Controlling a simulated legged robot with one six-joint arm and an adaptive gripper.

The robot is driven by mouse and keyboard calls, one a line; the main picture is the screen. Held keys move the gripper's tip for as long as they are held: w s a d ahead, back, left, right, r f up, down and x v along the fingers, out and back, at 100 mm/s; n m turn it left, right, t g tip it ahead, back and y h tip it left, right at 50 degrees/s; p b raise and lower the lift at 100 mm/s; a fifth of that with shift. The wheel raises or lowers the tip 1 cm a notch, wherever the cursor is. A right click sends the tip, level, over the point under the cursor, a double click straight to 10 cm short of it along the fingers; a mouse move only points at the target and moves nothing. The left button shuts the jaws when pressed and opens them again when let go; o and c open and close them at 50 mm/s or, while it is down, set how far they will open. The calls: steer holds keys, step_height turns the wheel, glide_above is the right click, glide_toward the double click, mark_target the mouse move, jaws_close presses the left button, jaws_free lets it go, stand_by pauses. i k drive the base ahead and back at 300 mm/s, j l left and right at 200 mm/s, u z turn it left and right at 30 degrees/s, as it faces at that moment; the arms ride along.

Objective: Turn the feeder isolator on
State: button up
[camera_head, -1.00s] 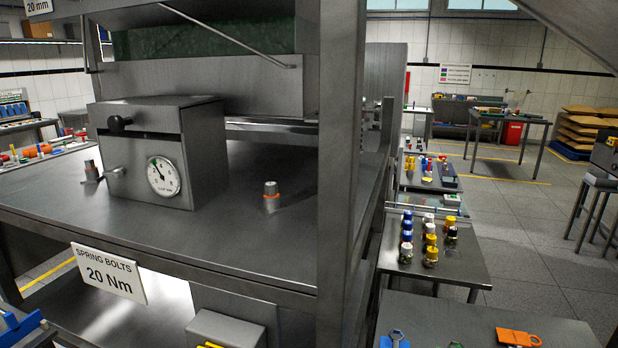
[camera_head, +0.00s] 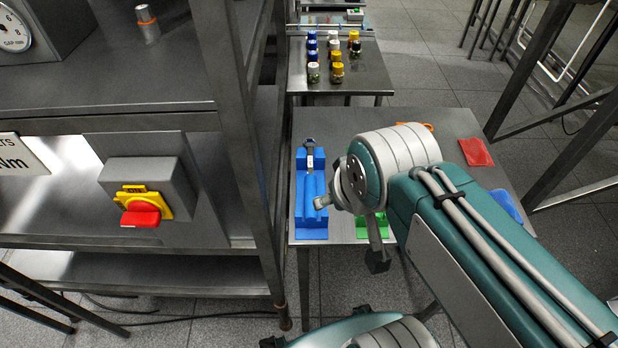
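The feeder isolator is a grey box (camera_head: 150,183) with a yellow plate (camera_head: 155,200) and a red handle (camera_head: 140,215). It is mounted on a grey panel below the shelf, at the left of the view. The red handle looks crosswise on the plate. Small dark lettering shows at the plate's top, too small to read surely. My teal and grey arm reaches in from the lower right. My gripper (camera_head: 350,233) seems to be the small grey parts by the arm's end, well right of the isolator and apart from it. Its fingers are partly hidden and its opening is unclear.
The steel rack's upright (camera_head: 238,130) stands between isolator and arm. A small table (camera_head: 450,130) beneath the arm carries a blue holder (camera_head: 312,225), a green item (camera_head: 362,228) and a red piece (camera_head: 477,152). Several capped jars stand behind. Space in front of the isolator looks open.

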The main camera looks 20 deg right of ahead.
mark_target(141, 214)
steer(key=k+j+u, duration=0.2)
steer(key=u, duration=0.25)
steer(key=k+j+u, duration=0.15)
steer(key=u, duration=0.3)
steer(key=l+z, duration=0.15)
steer(key=z, duration=0.25)
steer(key=l+z, duration=0.15)
steer(key=z, duration=0.2)
